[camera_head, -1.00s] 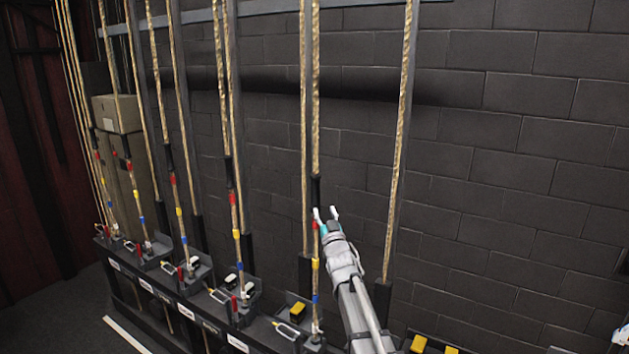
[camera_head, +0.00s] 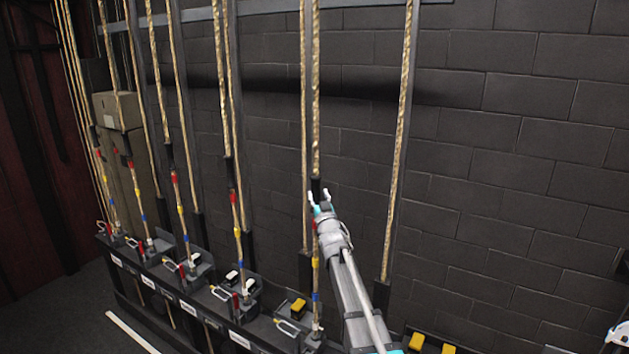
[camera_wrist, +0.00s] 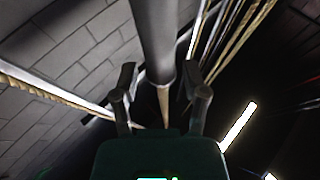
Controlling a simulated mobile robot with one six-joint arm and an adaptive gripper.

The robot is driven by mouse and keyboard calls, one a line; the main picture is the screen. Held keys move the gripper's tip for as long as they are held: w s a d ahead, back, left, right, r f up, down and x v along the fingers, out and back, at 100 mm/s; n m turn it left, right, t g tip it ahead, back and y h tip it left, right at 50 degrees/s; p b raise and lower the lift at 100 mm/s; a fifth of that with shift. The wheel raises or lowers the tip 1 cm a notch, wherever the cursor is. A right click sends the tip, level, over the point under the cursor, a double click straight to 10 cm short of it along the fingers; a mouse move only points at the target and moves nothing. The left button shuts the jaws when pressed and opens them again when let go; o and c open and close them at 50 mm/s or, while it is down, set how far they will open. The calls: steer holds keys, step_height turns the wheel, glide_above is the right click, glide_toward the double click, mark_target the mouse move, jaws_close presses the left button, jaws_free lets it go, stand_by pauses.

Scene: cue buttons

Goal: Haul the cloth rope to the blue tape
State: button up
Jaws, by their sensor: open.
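Several vertical ropes stand along a dark rail, each with a black sleeve and bands of red, yellow and blue tape. My gripper (camera_head: 319,199) is at the rope (camera_head: 316,95) right of centre, around the lower part of its black sleeve (camera_head: 316,184). The fingers are open, one on each side of it. In the wrist view the sleeve (camera_wrist: 155,40) runs between the open fingers (camera_wrist: 162,92), with rope below. On this rope, blue tape (camera_head: 316,297) shows low down, below my gripper. I cannot read which rope is the cloth one.
The lock rail (camera_head: 215,318) carries levers, white labels and yellow or white blocks. Another rope (camera_head: 399,150) hangs close to the right of my arm. A brick wall (camera_head: 520,180) stands behind. Boxes (camera_head: 118,110) stand at the back left.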

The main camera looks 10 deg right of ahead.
mark_target(314, 183)
steer(key=p+x, duration=0.1)
steer(key=x, duration=0.4)
steer(key=shift+w+r+p, duration=0.1)
steer(key=shift+w+p, duration=0.2)
steer(key=shift+p, duration=0.05)
jaws_close()
